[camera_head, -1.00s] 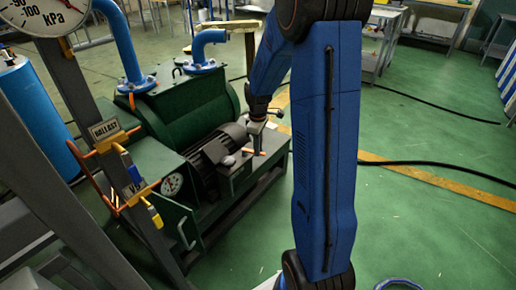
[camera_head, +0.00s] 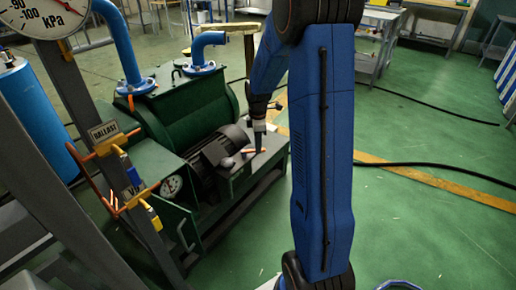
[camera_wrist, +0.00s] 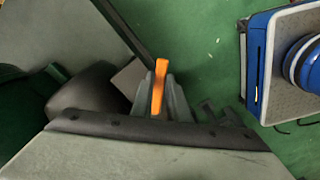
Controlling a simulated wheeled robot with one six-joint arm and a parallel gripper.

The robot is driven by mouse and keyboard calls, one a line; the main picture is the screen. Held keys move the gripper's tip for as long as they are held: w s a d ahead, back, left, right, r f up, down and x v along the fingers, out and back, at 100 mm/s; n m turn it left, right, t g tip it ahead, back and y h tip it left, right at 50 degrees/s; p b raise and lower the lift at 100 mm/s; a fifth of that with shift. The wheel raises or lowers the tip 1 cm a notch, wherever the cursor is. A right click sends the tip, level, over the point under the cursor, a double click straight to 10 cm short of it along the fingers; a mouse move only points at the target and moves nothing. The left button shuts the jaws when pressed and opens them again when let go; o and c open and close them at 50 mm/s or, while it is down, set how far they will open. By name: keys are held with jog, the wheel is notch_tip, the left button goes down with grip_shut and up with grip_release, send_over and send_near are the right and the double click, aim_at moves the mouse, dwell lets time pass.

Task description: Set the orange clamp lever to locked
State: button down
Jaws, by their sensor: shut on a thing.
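The orange clamp lever (camera_head: 249,151) lies on the top of the green pump's frame, near the dark motor. In the wrist view the lever (camera_wrist: 160,84) is a narrow orange bar between the grey fingers of my gripper (camera_wrist: 165,100). In the head view my gripper (camera_head: 259,146) points down at the lever from above. It is shut on the lever. The fingers hide part of the lever and whatever it is fixed to.
The green pump (camera_head: 195,108) with its motor (camera_head: 212,160) and blue pipes (camera_head: 207,45) stands around the lever. A metal post with orange and yellow valve handles (camera_head: 118,145) stands at left. Open green floor (camera_head: 420,240) lies to the right.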

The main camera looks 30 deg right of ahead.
jog(key=n, duration=0.1)
jog(key=w+n, duration=0.1)
jog(key=n, duration=0.1)
jog(key=w+n, duration=0.1)
jog(key=shift+w+d+n, duration=0.25)
jog(key=shift+d+n, duration=0.05)
jog(key=shift+w+a+n, duration=0.1)
jog(key=shift+w+n, duration=0.5)
jog(key=shift+n, duration=0.5)
jog(key=shift+w+a+n, duration=0.1)
jog(key=shift+w+n, duration=0.45)
jog(key=shift+n, duration=0.55)
jog(key=c, duration=1.7)
grip_release()
notch_tip(320, 180, up, 18)
jog(key=shift+f, duration=0.25)
